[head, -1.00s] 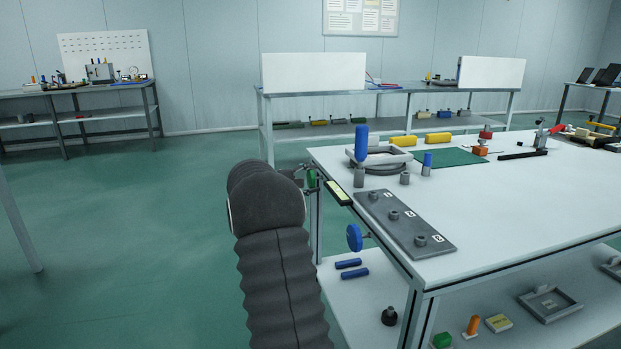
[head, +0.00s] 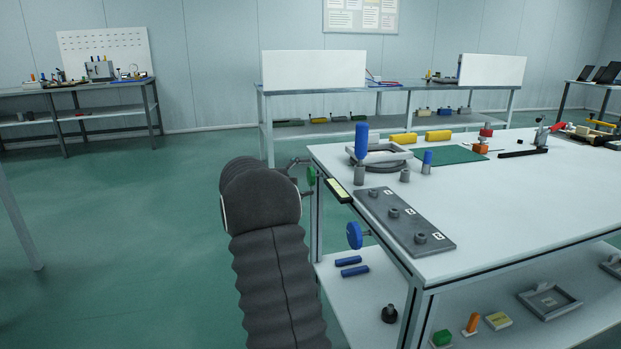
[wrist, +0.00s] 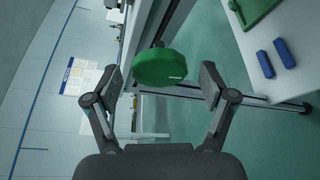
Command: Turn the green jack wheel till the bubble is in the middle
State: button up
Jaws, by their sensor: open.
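The green jack wheel (head: 311,175) is on the near-left side of the white bench, partly behind my gripper (head: 297,174) in the head view. The level vial (head: 340,190), yellow-green in a black frame, lies at the bench edge. Its bubble is too small to read.
A blue wheel (head: 354,235) sticks out from the same bench side, nearer. A grey plate (head: 405,222) with several bosses lies on the bench top by the edge. Blue bars (wrist: 284,53) lie on the lower shelf. The floor left of my arm is clear.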

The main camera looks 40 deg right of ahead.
jog(key=v, duration=1)
jog(key=shift+d, duration=0.1)
